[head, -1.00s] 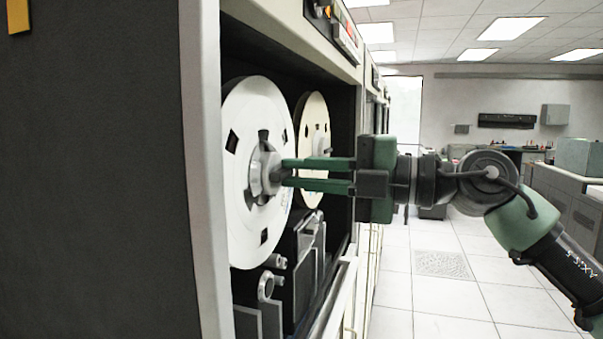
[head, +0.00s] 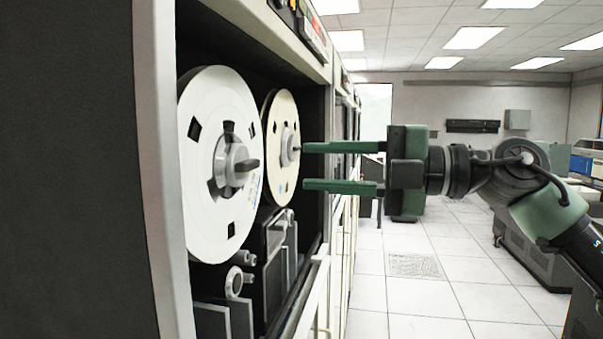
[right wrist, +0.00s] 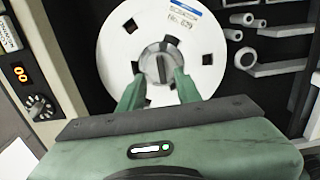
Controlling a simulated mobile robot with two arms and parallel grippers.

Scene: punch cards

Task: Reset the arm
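My right gripper (head: 304,166) is open and empty in the head view, its two green fingers pointing left toward the tape cabinet. Its fingertips are clear of the near white tape reel (head: 220,165), which sits on its hub (head: 238,166) in the cabinet. In the right wrist view the same reel (right wrist: 190,62) faces the gripper, with its hub (right wrist: 160,65) between and beyond the green fingers (right wrist: 155,88). A label with blue print shows on the reel. My left gripper is in neither view.
A second, cream reel (head: 281,140) is mounted behind the near one. The cabinet's pale frame (head: 160,150) stands close on the left. Tiled floor (head: 425,305) is open to the right, with grey machines (head: 530,245) farther off.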

